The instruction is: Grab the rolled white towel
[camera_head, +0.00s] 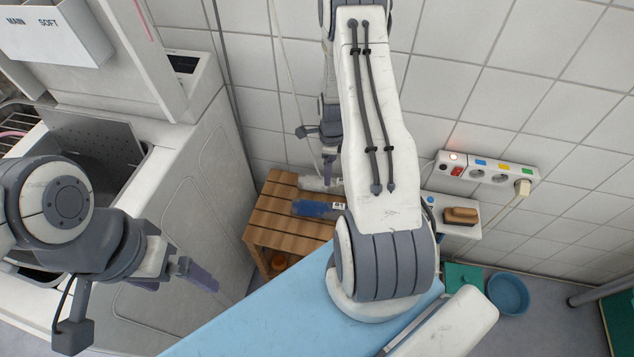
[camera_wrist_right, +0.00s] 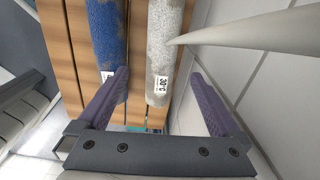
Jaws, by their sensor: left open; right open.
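The rolled white towel (camera_head: 312,183) lies on a slatted wooden bench (camera_head: 262,219) by the wall, behind a rolled blue towel (camera_head: 312,208). My right gripper (camera_head: 327,163) is above the bench, partly hidden by my arm. In the right wrist view this gripper (camera_wrist_right: 159,82) is open, and the end of the white towel (camera_wrist_right: 164,50) with its printed tag lies between the finger lines, nothing gripped. The blue towel (camera_wrist_right: 106,32) lies beside it, close to the left finger; I cannot tell whether they touch. My left gripper (camera_head: 184,281) is open and empty beside the washing machine.
A pale cable (camera_wrist_right: 235,27) crosses beside the white towel in the wrist view. A light blue ironing board (camera_head: 265,318) fills the front. A white machine (camera_head: 190,190) stands left. The tiled wall carries a power strip (camera_head: 486,170). A blue basin (camera_head: 508,292) is on the floor.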

